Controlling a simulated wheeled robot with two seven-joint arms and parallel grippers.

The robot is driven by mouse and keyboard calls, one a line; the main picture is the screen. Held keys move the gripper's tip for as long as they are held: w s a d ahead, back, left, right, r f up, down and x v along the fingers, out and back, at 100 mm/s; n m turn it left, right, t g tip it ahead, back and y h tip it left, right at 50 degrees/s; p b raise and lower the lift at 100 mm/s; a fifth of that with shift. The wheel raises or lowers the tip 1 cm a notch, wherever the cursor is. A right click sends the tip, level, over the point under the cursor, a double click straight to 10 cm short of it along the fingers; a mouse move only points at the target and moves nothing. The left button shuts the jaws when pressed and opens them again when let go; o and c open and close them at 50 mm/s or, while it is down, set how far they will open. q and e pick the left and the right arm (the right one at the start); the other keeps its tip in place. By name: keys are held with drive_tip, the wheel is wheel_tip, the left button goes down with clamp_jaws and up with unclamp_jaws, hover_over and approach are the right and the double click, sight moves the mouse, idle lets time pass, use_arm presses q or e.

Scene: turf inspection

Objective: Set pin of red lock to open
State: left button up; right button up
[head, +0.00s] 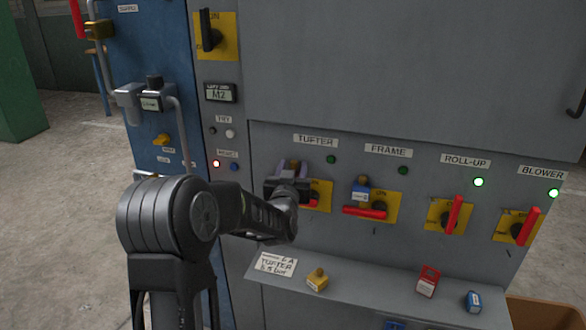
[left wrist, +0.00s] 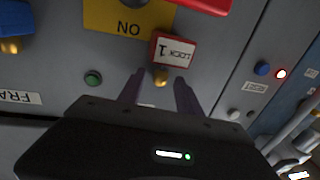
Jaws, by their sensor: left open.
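A red lock (left wrist: 173,50) marked LOCK 1 sits at the yellow ON plate (left wrist: 110,14) of a switch in the left wrist view. Its brass pin (left wrist: 160,76) points toward my fingers. My left gripper (left wrist: 158,88) is open, with its two purple fingertips on either side of and just short of the pin; contact cannot be told. In the head view my left gripper (head: 290,178) is at the TUFTER switch (head: 320,190) and hides most of the lock there. Another red lock (head: 428,281) lies on the ledge. My right gripper is not in view.
A blue lock (head: 361,192) sits at the FRAME switch (head: 377,208). The ledge (head: 370,287) holds a yellow lock (head: 317,278), a blue lock (head: 474,301) and a TUFTER card (head: 276,265). ROLL-UP (head: 452,214) and BLOWER (head: 522,228) switches have red handles upright.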

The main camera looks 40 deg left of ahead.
use_arm(q)
drive_tip(key=b+v, duration=0.1)
drive_tip(key=v, duration=0.6)
drive_tip(key=shift+s+d+b, duration=0.2)
drive_tip(key=shift+s+b, duration=0.1)
drive_tip(key=shift+f, duration=0.1)
drive_tip(key=s+d+f+m+g+h, duration=0.1)
drive_tip(key=s+d+f+g+h, duration=0.15)
drive_tip(key=d+f, duration=0.5)
drive_tip(key=s+d+f+g+h, duration=0.1)
drive_tip(key=d+f+g+h, duration=0.3)
drive_tip(key=f, duration=0.6)
drive_tip(key=s+d+f+m+h, duration=0.1)
drive_tip(key=d+f+h, duration=0.1)
drive_tip(key=d+f, duration=0.65)
drive_tip(key=s+d+f+g+h, duration=0.1)
drive_tip(key=s+d+f+g, duration=0.2)
drive_tip(key=s+d+f, duration=0.3)
drive_tip(key=s+d+f+m+g+h, duration=0.1)
drive_tip(key=s+d+f+g, duration=0.1)
drive_tip(key=s+d+f, duration=0.4)
drive_tip(key=s+d+f+g+h, duration=0.2)
drive_tip(key=s+d+f, duration=0.4)
drive_tip(key=s, duration=0.7)
drive_tip(key=shift+s+f+m+g, duration=0.35)
drive_tip(key=shift+f+g, duration=0.25)
drive_tip(key=shift+g, duration=0.25)
